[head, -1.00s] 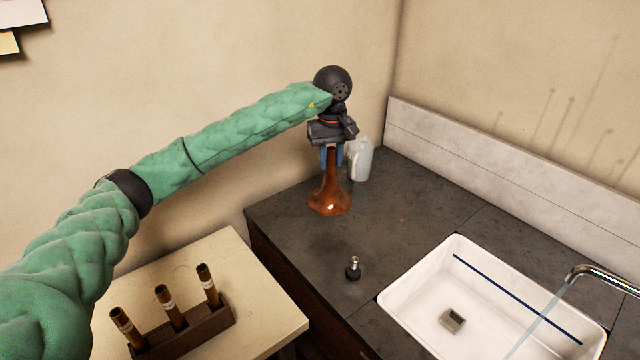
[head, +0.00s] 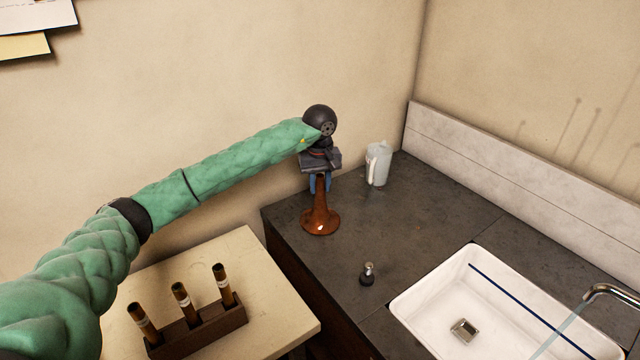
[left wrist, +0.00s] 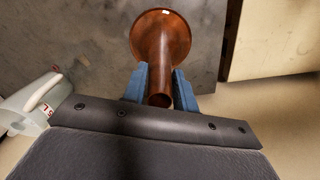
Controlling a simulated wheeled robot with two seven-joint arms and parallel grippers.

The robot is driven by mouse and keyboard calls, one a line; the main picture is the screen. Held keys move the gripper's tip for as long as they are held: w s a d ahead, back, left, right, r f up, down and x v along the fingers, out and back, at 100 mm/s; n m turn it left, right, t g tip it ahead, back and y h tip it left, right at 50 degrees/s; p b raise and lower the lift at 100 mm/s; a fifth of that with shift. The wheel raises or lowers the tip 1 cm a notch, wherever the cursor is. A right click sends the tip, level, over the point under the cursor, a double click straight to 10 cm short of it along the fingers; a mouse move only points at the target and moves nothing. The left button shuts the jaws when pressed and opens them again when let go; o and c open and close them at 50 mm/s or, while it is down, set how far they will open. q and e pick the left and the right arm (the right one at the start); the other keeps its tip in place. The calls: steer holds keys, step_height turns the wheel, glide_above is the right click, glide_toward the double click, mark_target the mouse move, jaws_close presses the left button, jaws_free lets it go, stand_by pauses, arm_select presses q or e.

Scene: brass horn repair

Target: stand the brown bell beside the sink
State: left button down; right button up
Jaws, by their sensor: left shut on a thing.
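The brown bell (head: 320,219) is upright, flared end down, over the dark counter near its left edge in the head view. I cannot tell whether its rim touches the counter. My left gripper (head: 320,184) is shut on its narrow upper stem from above. In the left wrist view the bell (left wrist: 161,45) shows between the blue fingertips of the gripper (left wrist: 160,88), with its flare away from the camera. The white sink (head: 417,305) is set into the counter, right of and nearer than the bell. My right gripper is not in view.
A pale jug (head: 378,164) stands on the counter right of the bell. A small dark-based bottle (head: 367,274) stands between bell and sink. A chrome faucet (head: 606,291) reaches over the sink. A cream table (head: 240,255) holds a rack (head: 199,333) with several brown tubes.

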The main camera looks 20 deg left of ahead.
arm_select(q)
steer(key=shift+f, duration=0.1)
steer(key=c, duration=1.1)
jaws_free()
step_height(320, 180, up, 12)
